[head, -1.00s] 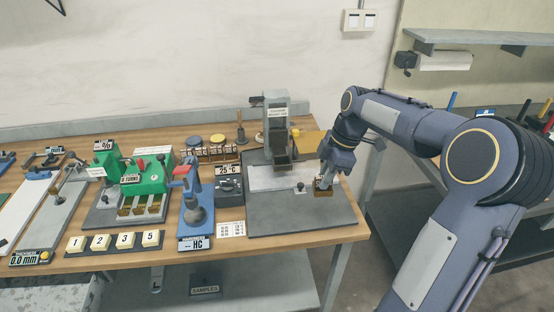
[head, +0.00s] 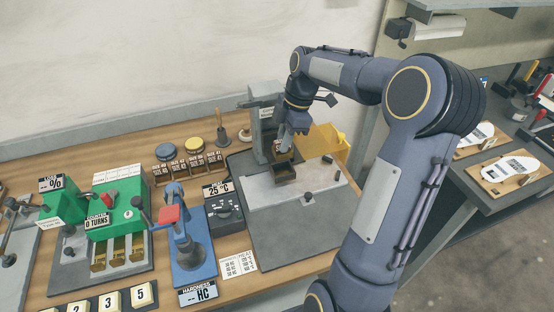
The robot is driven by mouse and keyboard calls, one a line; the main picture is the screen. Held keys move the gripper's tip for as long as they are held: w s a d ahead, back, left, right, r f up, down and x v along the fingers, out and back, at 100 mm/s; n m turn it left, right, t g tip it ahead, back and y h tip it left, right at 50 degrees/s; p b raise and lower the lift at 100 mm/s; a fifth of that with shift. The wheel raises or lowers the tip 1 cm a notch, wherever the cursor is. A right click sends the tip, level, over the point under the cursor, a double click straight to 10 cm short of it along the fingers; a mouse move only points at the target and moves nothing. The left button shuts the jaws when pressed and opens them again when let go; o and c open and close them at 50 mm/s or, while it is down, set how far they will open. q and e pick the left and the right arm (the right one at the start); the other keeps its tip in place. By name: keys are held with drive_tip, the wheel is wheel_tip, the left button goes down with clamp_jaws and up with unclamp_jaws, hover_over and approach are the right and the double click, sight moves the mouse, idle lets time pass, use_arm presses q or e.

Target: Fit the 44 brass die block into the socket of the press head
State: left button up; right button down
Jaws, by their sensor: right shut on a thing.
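My right gripper (head: 287,132) comes down from above in front of the grey press column (head: 264,125). It is shut on a small brass block (head: 281,153), whose number is too small to read. Directly below the block is the dark, open-topped press head (head: 285,173) with its socket. The block is at or just above the upper part of the head; I cannot tell whether they touch. The gripper hides part of the press. My left gripper is not in view.
A yellow guard plate (head: 326,141) stands just right of the gripper. A small dark knob (head: 308,197) rises from the press base (head: 270,235). The blue hardness tester (head: 188,245) and the temperature box (head: 224,208) stand to the left.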

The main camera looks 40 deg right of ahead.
wheel_tip(320, 180, down, 7)
drive_tip(key=shift+f+p, duration=0.2)
drive_tip(key=shift+p, duration=0.2)
drive_tip(key=shift+f, duration=0.2)
drive_tip(key=c, duration=1.4)
unclamp_jaws()
drive_tip(key=shift+o, duration=0.2)
drive_tip(key=v, duration=1.3)
drive_tip(key=s+a+f+m+t, duration=0.1)
drive_tip(key=s+a+m+t, duration=0.1)
drive_tip(key=s+a+m, duration=0.6)
drive_tip(key=s+a+f+m+t+y, duration=0.1)
drive_tip(key=s+a+f+m+t, duration=0.1)
drive_tip(key=s+a+m, duration=0.6)
drive_tip(key=s+a, duration=0.3)
drive_tip(key=s, duration=0.1)
drive_tip(key=shift+a+f+t+b, duration=0.3)
drive_tip(key=shift+a+t+b, duration=0.1)
drive_tip(key=shift+s, duration=0.1)
